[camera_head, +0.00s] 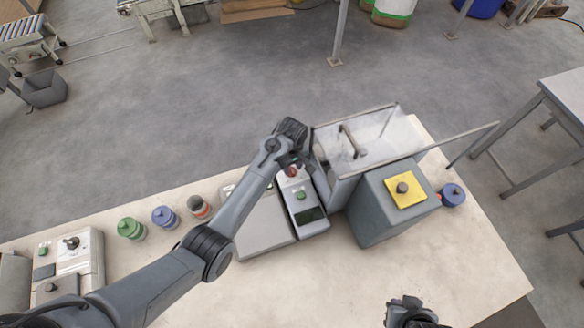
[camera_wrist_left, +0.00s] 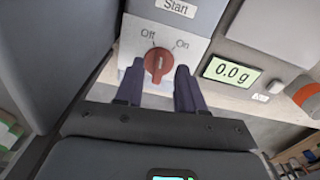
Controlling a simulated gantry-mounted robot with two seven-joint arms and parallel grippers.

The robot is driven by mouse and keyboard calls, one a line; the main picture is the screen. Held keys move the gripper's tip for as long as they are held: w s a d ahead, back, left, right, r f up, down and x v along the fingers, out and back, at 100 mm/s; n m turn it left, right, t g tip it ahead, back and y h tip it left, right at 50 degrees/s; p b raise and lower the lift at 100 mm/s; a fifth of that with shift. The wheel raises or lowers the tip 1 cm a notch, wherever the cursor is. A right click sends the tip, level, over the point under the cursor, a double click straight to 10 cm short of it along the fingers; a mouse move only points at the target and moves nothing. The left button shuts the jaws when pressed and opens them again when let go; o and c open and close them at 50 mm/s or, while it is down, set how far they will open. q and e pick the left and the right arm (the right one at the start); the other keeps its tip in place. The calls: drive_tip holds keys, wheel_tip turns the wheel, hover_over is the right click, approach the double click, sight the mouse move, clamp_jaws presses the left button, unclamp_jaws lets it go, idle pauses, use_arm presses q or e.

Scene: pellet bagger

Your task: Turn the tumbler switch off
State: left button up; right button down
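The switch is a red rotary knob (camera_wrist_left: 158,62) on a light grey panel between the printed words "Off" and "On", below a "Start" label. I cannot tell for sure which word its pointer faces. In the head view the red knob (camera_head: 293,171) shows at the far end of a narrow control box (camera_head: 309,214), partly hidden by my left wrist. My left gripper (camera_wrist_left: 158,86) is open, its two dark fingers apart on either side of the knob's lower part; contact is not clear. My right gripper (camera_head: 408,310) is at the bottom edge, its fingers not clear.
A grey machine with a clear lid (camera_head: 375,140) and handle stands right of the control box. A grey housing with a yellow plate (camera_head: 405,187) is beside it. A scale display (camera_wrist_left: 230,72) reads 0.0 g. Jars (camera_head: 165,217) stand left; the table's front is clear.

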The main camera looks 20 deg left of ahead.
use_arm(q)
drive_tip(key=shift+f, duration=0.95)
drive_tip(key=shift+c, duration=0.4)
clamp_jaws()
